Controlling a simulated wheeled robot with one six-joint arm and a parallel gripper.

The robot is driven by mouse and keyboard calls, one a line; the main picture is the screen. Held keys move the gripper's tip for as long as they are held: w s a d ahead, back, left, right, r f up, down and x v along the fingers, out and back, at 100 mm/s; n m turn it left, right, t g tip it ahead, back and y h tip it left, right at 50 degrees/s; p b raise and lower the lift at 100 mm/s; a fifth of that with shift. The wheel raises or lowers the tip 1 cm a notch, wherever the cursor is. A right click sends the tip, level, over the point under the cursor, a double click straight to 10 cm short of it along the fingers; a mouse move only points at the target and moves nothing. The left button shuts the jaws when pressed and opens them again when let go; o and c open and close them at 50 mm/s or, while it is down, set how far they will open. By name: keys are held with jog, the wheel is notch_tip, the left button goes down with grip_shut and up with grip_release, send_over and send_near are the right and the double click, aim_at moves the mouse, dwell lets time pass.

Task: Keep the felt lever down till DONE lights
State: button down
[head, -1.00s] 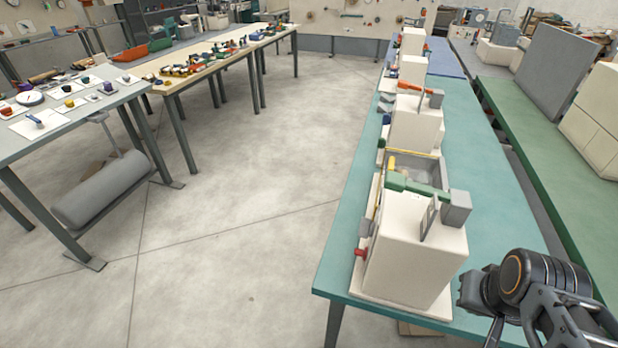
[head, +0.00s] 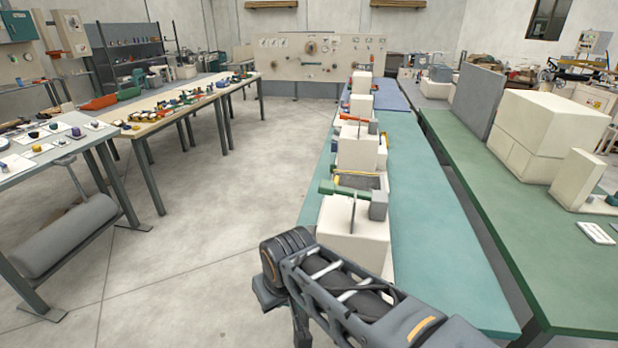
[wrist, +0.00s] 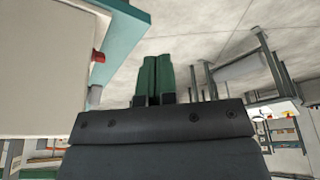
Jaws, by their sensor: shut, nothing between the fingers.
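A row of cream machines stands on the teal bench (head: 440,220). The nearest machine (head: 345,235) carries a long green lever (head: 335,188) and a grey block (head: 379,204) on top. The machine behind it has an orange lever (head: 353,118). I cannot tell which lever is felt, and no DONE light can be made out. My gripper (wrist: 158,60) shows in the wrist view, its two green fingers shut together and empty. They are beside a cream housing (wrist: 40,70) with a red knob (wrist: 98,57), apart from both. My arm hides part of the nearest machine.
A green bench (head: 500,215) with cream boxes (head: 545,125) and a grey panel (head: 475,105) lies to the right. Tables with small parts (head: 150,120) stand at the left, with a grey roller (head: 70,235) under the nearest. The floor between is clear.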

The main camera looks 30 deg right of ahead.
notch_tip(320, 180, up, 29)
jog(key=m+g+y+p, duration=0.1)
jog(key=m+g+p, duration=0.2)
jog(key=m+p, duration=0.55)
send_over(329, 184)
jog(key=s+d, duration=0.1)
jog(key=d, duration=0.1)
jog(key=shift+s+a+f, duration=0.15)
jog(key=shift+a+f, duration=0.05)
jog(key=shift+t, duration=0.3)
jog(key=f, duration=0.4)
jog(key=w+a+f, duration=0.1)
jog(key=f, duration=0.4)
jog(key=f+b, duration=0.1)
jog(key=f, duration=0.4)
jog(key=shift+w+a, duration=0.15)
jog(key=shift+a, duration=0.1)
